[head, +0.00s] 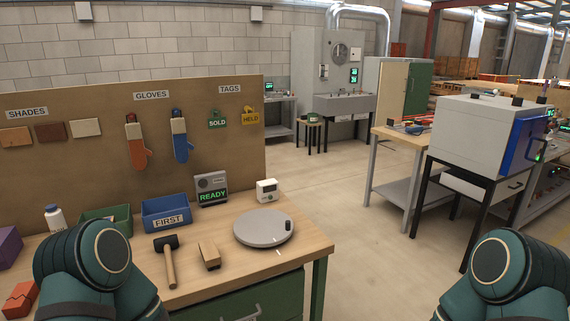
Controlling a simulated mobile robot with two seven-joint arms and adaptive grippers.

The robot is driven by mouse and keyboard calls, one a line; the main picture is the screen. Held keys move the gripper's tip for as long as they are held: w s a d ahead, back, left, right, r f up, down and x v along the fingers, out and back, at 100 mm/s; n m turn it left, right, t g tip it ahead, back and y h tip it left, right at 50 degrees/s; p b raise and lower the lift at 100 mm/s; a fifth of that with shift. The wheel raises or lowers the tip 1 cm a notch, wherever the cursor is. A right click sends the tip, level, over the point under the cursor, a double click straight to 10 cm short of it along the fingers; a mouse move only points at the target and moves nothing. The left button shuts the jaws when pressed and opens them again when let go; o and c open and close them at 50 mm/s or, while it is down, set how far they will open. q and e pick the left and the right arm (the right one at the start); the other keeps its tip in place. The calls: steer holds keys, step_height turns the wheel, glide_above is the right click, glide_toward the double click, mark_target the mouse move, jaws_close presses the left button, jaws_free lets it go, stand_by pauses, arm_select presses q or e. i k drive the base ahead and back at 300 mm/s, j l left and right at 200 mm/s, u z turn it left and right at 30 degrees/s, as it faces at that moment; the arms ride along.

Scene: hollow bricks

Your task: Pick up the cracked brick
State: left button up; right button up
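An orange-red block (18,299) lies on the wooden workbench at the lower left edge of the head view. A dark, uneven line crosses its top, which looks like a crack, but it is small and partly cut off by the frame. My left arm's green joint stands just right of it and hides part of the bench. My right arm's joint shows at the lower right, away from the bench. Neither gripper is in view.
The workbench (315,243) also holds a purple block (8,247), a white bottle (55,217), a green bin (97,217), a blue FIRST bin (166,214), a mallet (168,265), a brush (209,255) and a round turntable (263,228).

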mark_target(19, 304)
steer(key=u, duration=1.8)
steer(key=i+j, duration=0.85)
